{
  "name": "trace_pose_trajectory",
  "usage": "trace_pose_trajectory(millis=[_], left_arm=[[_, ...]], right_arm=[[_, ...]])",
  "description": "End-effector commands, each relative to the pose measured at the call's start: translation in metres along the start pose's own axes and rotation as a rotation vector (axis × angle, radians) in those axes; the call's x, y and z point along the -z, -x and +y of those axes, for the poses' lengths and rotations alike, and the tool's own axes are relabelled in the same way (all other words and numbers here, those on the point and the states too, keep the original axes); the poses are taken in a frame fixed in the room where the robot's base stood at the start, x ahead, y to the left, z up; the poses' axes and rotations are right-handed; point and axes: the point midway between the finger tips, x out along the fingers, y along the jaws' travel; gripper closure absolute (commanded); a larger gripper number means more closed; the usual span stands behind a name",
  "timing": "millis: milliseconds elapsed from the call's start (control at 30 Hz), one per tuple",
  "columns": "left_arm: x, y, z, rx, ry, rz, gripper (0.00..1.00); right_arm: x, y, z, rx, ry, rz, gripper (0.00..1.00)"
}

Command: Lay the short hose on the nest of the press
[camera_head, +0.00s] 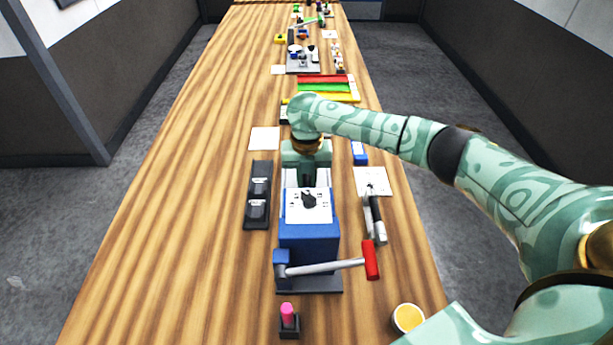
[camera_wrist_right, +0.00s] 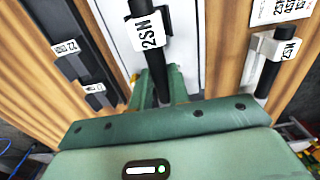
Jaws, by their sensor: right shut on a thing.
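My right gripper (camera_head: 306,172) reaches in from the right over the far part of the blue press (camera_head: 309,243). In the wrist view its fingers (camera_wrist_right: 164,85) are shut on a black hose (camera_wrist_right: 161,68) with a white tag reading "2SN". The hose is above a pale surface of the press; whether it touches is unclear. The nest is largely hidden by my gripper. The press has a white marked top and a lever (camera_head: 325,266) with a red grip. A second black hose (camera_head: 376,213), also tagged "2SN" in the wrist view (camera_wrist_right: 268,78), lies right of the press.
A black tray (camera_head: 249,200) with two tagged pieces stands left of the press. A pink-topped button (camera_head: 288,318) and a round orange-topped cup (camera_head: 408,318) stand at the front. Coloured strips (camera_head: 325,88) lie farther back. The table's left side is clear.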

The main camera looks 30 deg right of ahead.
Motion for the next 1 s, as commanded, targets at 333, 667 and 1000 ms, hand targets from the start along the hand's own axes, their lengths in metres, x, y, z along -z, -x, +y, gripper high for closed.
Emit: trace_pose_trajectory(millis=[333,667,1000], left_arm=[[0.0001,0.0004,0.0001,0.0,0.0,0.0,0.64],[0.0021,0.0083,-0.0006,0.001,0.0,0.003,0.64],[0.0021,0.0077,-0.0005,0.001,0.0,0.003,0.64]], right_arm=[[0.0,0.0005,0.0001,0.0,0.0,0.0,1.0],[0.0003,0.0017,0.0,0.0,0.001,-0.001,1.0],[0.0003,0.0003,0.0,0.0,0.001,0.0,1.0]])
